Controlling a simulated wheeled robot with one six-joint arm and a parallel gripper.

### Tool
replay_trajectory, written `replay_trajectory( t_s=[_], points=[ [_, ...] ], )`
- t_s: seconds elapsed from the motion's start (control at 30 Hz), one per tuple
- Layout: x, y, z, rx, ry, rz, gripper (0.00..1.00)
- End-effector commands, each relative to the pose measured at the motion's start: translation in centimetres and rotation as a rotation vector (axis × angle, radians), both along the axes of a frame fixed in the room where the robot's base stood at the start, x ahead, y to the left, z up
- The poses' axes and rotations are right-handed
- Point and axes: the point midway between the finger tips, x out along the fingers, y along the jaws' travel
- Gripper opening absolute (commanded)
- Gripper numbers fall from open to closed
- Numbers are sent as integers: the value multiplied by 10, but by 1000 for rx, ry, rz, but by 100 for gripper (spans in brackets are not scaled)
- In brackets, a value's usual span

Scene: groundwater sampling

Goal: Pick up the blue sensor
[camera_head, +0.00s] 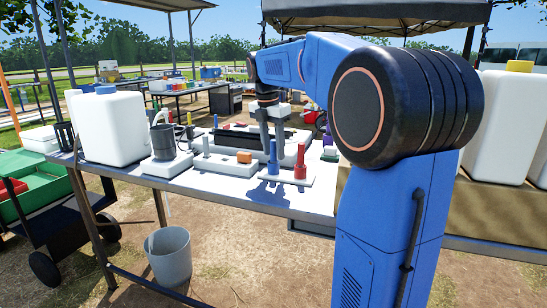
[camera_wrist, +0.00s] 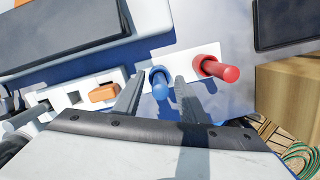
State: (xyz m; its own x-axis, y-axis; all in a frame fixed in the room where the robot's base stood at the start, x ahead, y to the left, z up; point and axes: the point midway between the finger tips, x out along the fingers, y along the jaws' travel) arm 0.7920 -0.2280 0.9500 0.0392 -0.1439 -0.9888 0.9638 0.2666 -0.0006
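The blue sensor (camera_head: 273,160) stands upright on a white base on the table in the head view. In the wrist view the blue sensor (camera_wrist: 160,84) shows between the two fingers of my gripper (camera_wrist: 161,88), with a visible gap on each side. My gripper is open and holds nothing. In the head view my gripper (camera_head: 272,132) points down just above the blue sensor. A red sensor (camera_head: 300,162) stands on the same white base to the right; it also shows in the wrist view (camera_wrist: 218,69), outside the right finger. I cannot tell the exact height of the fingertips against the sensor.
A white holder with an orange block (camera_head: 244,157) sits left of the sensors. A grey pot (camera_head: 163,141) and a large white jug (camera_head: 108,127) stand further left. A dark flat panel (camera_wrist: 60,35) lies beyond in the wrist view. A bucket (camera_head: 169,256) stands on the ground.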

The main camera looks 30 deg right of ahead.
Motion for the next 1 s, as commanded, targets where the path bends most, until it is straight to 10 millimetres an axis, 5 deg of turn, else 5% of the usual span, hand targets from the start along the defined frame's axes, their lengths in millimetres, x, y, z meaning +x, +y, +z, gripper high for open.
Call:
replay_trajectory(
  t_s=[0.27, 0.4, 0.43, 0.77, 1.0],
  points=[
    [0, 0, -2, 0, 0, 0, 35],
    [0, 0, -2, 0, 0, 0, 2],
    [0, 0, -2, 0, 0, 0, 0],
    [0, 0, 1, -1, -1, 0, 0],
    [1, -1, 33, -1, -4, -1, 0]
  ],
)
